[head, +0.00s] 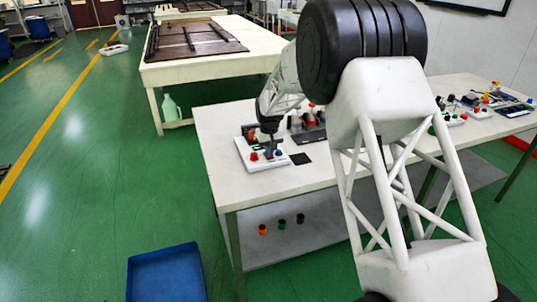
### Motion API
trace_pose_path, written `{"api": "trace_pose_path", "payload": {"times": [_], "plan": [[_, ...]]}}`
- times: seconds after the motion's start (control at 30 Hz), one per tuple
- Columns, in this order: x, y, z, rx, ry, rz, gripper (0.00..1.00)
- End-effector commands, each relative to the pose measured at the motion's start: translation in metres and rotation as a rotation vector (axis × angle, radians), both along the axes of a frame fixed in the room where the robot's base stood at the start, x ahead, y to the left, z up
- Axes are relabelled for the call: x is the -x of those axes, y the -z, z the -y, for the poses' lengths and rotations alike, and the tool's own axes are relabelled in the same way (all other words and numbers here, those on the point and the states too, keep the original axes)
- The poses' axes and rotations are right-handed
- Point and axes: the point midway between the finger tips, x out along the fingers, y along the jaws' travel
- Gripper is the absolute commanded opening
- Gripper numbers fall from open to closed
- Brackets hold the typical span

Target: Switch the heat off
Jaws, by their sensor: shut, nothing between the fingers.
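A white control panel (262,167) lies near the left edge of the white table, with small red and blue knobs or buttons on top. The red one (254,156) is at the left and a dark blue one (278,152) at the right. My gripper (269,140) is dark and points down just above the panel, with its tip close to the knobs. It is shut and empty. I cannot tell whether the tip touches a knob. The gripper hides part of the panel's middle, and any heat marking is too small to read.
A black square pad (301,159) lies right of the panel. Dark objects and small bottles stand behind it, partly hidden by my arm. Orange (263,230), dark and green cups sit on the lower shelf. A blue bin (165,277) is on the floor. More coloured devices stand at the right.

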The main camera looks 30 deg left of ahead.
Motion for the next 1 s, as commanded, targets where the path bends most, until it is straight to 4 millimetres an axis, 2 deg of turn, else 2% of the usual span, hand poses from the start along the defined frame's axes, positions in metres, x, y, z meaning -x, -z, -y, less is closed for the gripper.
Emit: {"api": "trace_pose_path", "payload": {"times": [1.0], "plan": [[0.000,-0.059,0.000,-0.002,0.000,0.002,0.00]]}}
